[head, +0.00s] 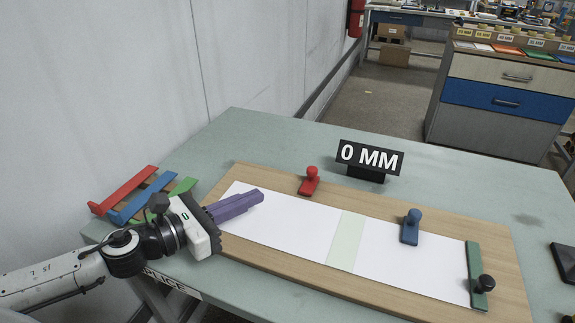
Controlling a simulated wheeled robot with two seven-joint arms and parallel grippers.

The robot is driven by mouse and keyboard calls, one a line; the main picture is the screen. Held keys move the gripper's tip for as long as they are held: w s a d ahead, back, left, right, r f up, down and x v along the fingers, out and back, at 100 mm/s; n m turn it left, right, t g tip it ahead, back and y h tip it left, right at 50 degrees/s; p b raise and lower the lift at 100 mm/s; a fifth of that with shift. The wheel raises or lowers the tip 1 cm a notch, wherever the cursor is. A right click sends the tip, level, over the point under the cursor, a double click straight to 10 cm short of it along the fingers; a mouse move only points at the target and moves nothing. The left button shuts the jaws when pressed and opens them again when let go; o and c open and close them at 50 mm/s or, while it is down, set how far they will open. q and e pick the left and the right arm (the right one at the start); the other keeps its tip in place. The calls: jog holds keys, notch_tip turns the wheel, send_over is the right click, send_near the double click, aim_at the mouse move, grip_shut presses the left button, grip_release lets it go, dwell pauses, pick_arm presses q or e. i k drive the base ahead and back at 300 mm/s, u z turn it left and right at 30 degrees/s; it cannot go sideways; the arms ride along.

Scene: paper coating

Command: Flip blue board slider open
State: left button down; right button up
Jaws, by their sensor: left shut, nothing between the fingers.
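The blue slider (410,229), with a round knob on its upper end, lies on the right half of the wooden board (380,303), over the edge of the white paper (285,223). My left gripper (262,195) has long purple fingers that are shut and empty. They are over the left end of the paper, well left of the blue slider and apart from it. I cannot tell how high they are above the paper. My right gripper is not in view.
A red slider (309,184) is at the board's back edge. A green bar (476,262) with a black knob crosses its right end. A "0 MM" sign (369,158) stands behind. Red, blue and green strips (125,189) lie left, beside my left wrist. The wall is close on the left.

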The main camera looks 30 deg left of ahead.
aim_at(411, 229)
jog(key=k, duration=1)
